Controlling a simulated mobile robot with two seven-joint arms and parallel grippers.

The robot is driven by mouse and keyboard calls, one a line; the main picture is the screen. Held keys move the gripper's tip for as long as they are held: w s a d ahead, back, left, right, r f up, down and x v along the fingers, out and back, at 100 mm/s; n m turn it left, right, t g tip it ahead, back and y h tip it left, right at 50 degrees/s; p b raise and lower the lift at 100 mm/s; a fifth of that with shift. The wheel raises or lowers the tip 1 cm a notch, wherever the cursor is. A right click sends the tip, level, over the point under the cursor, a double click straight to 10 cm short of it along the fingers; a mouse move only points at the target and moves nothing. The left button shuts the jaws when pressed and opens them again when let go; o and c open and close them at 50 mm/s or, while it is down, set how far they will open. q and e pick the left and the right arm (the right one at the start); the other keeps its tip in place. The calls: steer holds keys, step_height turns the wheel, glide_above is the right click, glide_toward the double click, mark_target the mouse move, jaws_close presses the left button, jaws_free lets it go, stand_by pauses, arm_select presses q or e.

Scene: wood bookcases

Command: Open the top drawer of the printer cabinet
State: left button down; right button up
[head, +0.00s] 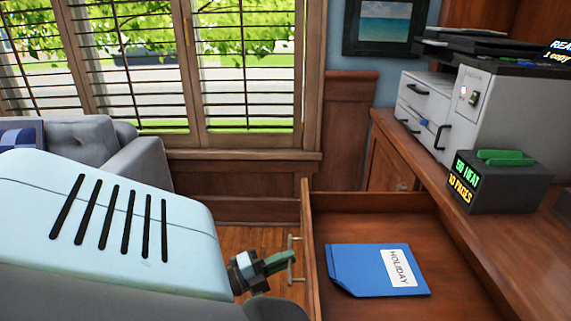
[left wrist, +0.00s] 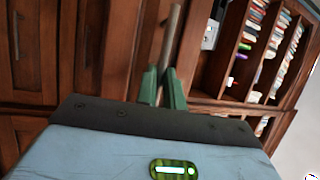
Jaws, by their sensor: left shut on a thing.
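The wooden top drawer (head: 375,225) of the printer cabinet (head: 388,168) stands pulled out in the head view, with its inside showing. A blue folder (head: 355,265) marked "HOLIDAY" lies flat in it. The drawer's metal handle (head: 291,259) is on its front, at the left. My left gripper (head: 281,262) is at this handle, its green fingers closed on it. In the left wrist view the fingers (left wrist: 164,85) are close together around the handle bar (left wrist: 172,35). My right gripper is in neither view.
A white and grey printer (head: 495,110) stands on the cabinet top, with a dark box (head: 500,190) with lit text before it. A grey sofa (head: 150,165) is at the left under the window. Bookshelves (left wrist: 255,50) show in the left wrist view.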

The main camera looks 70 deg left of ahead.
arm_select(q)
steer(key=c, duration=1.5)
jaws_free()
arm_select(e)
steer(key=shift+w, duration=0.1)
arm_select(q)
steer(key=s+f, duration=0.1)
steer(key=s, duration=0.6)
steer(key=shift+s+f, duration=0.25)
steer(key=shift+s, duration=0.1)
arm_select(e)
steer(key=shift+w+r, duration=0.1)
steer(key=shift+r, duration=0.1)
